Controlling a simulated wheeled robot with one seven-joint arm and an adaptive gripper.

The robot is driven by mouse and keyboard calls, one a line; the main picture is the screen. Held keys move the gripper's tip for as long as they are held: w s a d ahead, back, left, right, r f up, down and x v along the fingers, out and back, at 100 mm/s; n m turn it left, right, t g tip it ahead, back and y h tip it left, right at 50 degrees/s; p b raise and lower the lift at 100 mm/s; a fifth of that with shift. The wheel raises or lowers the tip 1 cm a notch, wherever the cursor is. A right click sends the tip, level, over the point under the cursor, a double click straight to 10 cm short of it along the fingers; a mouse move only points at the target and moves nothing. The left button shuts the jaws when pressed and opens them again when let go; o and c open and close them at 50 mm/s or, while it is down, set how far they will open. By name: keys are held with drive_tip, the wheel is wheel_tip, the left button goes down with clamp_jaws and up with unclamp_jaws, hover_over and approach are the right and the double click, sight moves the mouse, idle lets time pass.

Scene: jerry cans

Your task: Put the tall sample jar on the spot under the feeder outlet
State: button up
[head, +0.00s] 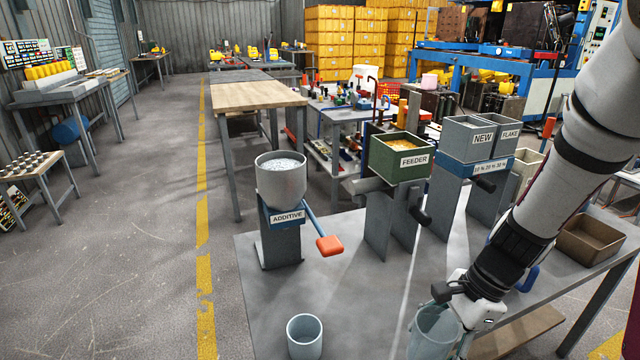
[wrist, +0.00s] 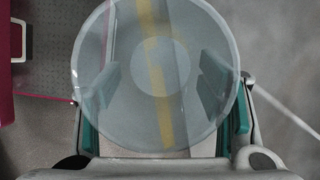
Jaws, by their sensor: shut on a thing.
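My gripper (head: 456,302) is shut on a clear, tall sample jar (head: 433,335) at the bottom of the head view. In the wrist view the jar's round outline (wrist: 160,30) lies between the teal finger pads of my gripper (wrist: 160,90). The green feeder (head: 398,160), filled with yellowish material, stands on a grey stand farther back. The spot under the outlet shows no clear mark.
A grey-blue cup (head: 304,338) stands on the grey table (head: 350,290) at the front. The additive hopper (head: 281,182) has an orange-ended lever (head: 329,245) reaching out. NEW and FLAKE bins (head: 478,140) stand right of the feeder. A brown tray (head: 590,240) sits at far right.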

sight(418, 311)
drive_tip(key=w+r+n+g, duration=0.1)
drive_tip(key=n, duration=0.2)
drive_tip(key=w+a+n+g+h, duration=0.1)
drive_tip(key=w+n, duration=0.1)
drive_tip(key=n, duration=0.1)
drive_tip(key=w+a+r+n+g, duration=0.1)
drive_tip(key=n, duration=0.2)
drive_tip(key=shift+w+a+r+h, duration=0.1)
drive_tip(key=shift+w+r+h, duration=0.25)
drive_tip(key=shift+w+h, duration=0.05)
drive_tip(key=w+r+n+h, duration=0.1)
drive_tip(key=n, duration=0.1)
drive_tip(key=w+r+n+p, duration=0.1)
drive_tip(key=n, duration=0.2)
drive_tip(key=w+r+n+g+h, duration=0.1)
drive_tip(key=n, duration=0.1)
drive_tip(key=shift+w+a+r+h, duration=0.1)
drive_tip(key=shift+w+r+h, duration=0.2)
drive_tip(key=shift+w+r, duration=0.1)
drive_tip(key=r+p, duration=0.1)
drive_tip(key=p, duration=0.2)
drive_tip(key=r+p, duration=0.1)
drive_tip(key=p, duration=0.2)
drive_tip(key=shift+s+r+p, duration=0.1)
drive_tip(key=shift+s+p, duration=0.2)
drive_tip(key=shift+s, duration=0.05)
drive_tip(key=s+r+p, duration=0.1)
drive_tip(key=p, duration=0.6)
drive_tip(key=shift+s+r, duration=0.25)
drive_tip(key=shift+s, duration=0.1)
